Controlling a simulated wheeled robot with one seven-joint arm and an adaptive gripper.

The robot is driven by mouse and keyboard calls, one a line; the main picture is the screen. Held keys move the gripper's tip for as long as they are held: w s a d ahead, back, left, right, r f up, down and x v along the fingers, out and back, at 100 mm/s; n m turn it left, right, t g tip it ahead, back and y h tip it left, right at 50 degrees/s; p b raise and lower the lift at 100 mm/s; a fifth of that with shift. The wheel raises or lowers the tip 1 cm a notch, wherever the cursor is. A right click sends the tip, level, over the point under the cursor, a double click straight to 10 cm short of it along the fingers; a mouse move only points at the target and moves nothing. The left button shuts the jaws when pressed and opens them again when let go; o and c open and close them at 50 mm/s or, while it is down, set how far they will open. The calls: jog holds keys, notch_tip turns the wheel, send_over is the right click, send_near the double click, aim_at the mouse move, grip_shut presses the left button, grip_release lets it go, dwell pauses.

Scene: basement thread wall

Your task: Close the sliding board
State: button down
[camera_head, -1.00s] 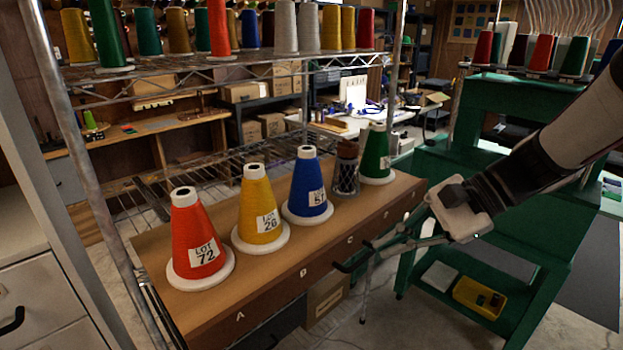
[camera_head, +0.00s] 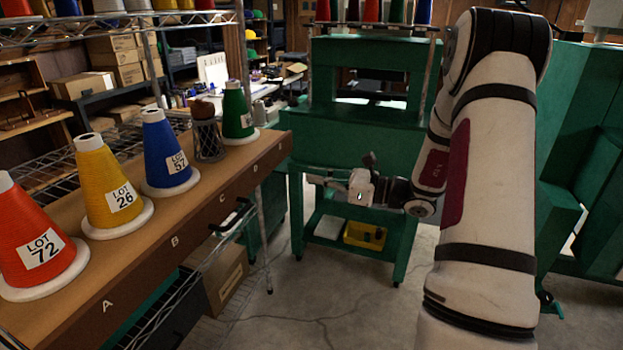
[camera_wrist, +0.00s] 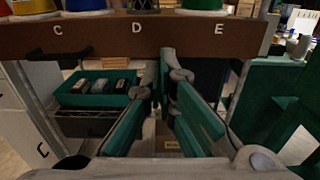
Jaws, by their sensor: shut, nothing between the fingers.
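The sliding board (camera_head: 200,222) is a long wooden board with a brown front face lettered A, B, C and on. It sticks out from the wire rack at left and carries thread cones and a wire cup. A dark handle (camera_head: 234,216) is on its front face. In the wrist view the board's front face (camera_wrist: 105,40) crosses the top, with C, D and E visible and the handle (camera_wrist: 58,53) at left. My gripper (camera_head: 312,181) is shut and empty, right of the board's far end in the head view. In the wrist view its fingertips (camera_wrist: 167,62) overlap the face between D and E; contact is unclear.
Orange, yellow, blue and green cones stand on the board, with the wire cup (camera_head: 208,140) between blue and green. A green cart (camera_head: 360,150) stands behind my gripper, with a yellow tray (camera_head: 365,235) on its lower shelf. The floor (camera_head: 310,310) in front is clear.

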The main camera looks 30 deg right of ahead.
aim_at(263, 168)
jog(key=x, duration=1.1)
jog(key=shift+w+a, duration=0.15)
jog(key=shift+w, duration=0.05)
jog(key=b+x, duration=0.6)
jog(key=x, duration=1.6)
jog(key=shift+a, duration=0.15)
jog(key=shift+w+r, duration=0.1)
jog(key=shift+w, duration=0.05)
